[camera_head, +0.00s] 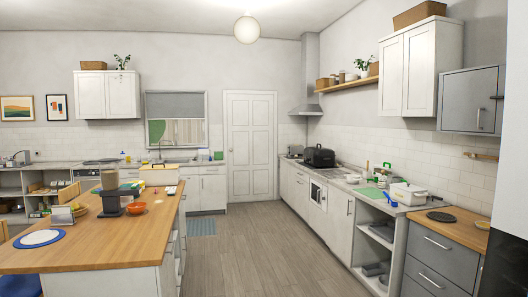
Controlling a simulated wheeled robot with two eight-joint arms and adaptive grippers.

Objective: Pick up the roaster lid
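I cannot pick out the roaster lid with certainty. A black, rounded, box-like vessel (318,157) stands at the far part of the right counter; it may be a roaster, but it is too small to tell a separate lid. A white lidded container (408,194) sits nearer on the same counter. A dark flat disc (441,216) lies on the wooden worktop at the right. Neither of my grippers is in view.
The wooden floor (250,250) between island and right counter is clear. A white door (250,145) is at the back.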

